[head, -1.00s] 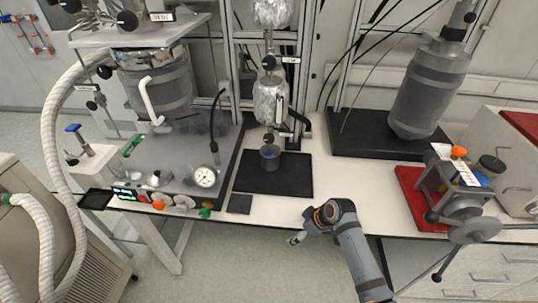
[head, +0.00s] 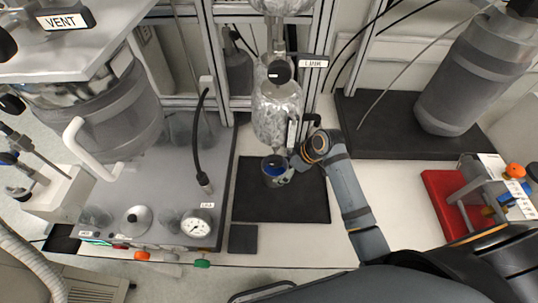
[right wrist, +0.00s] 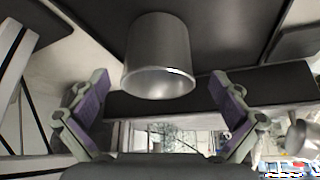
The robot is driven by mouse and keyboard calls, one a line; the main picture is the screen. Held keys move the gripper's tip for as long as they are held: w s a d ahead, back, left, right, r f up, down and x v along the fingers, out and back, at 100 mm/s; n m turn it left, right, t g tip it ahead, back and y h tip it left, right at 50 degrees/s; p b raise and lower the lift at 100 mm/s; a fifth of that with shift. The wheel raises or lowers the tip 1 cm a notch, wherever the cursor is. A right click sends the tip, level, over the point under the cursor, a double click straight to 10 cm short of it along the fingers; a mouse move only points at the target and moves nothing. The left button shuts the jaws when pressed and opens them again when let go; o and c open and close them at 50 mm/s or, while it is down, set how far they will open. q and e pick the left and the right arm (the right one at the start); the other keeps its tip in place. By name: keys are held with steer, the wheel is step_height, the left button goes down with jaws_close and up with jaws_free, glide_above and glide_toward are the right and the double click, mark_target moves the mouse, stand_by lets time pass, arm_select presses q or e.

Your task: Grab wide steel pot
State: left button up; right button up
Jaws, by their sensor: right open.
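The wide steel pot (head: 273,181) is a small upright cylinder on the black mat below the foil-wrapped column in the head view. In the right wrist view the grey metal pot (right wrist: 158,50) lies ahead, between the two spread fingers of the open right gripper (right wrist: 159,80), with a gap visible on each side. My left gripper is in neither view.
The foil-wrapped glass column (head: 276,112) hangs just above the pot. A grey unit with a pressure gauge (head: 197,228) stands to the left. A red base (head: 446,205) with a metal device lies to the right. The white bench between is mostly clear.

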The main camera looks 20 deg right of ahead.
mark_target(275, 173)
steer(key=shift+w+r, duration=0.1)
steer(key=shift+w, duration=0.2)
steer(key=shift+s+a, duration=0.1)
steer(key=shift+a+f+p, duration=0.3)
steer(key=shift+a+f, duration=0.05)
steer(key=shift+f, duration=0.5)
steer(key=p+x, duration=0.1)
steer(key=x, duration=0.3)
steer(key=shift+w+f+p, duration=0.35)
steer(key=shift+a+f, duration=0.1)
steer(key=shift+f, duration=0.15)
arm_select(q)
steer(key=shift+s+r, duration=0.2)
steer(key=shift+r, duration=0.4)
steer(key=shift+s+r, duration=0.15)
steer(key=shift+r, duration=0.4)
arm_select(e)
steer(key=c, duration=1.6)
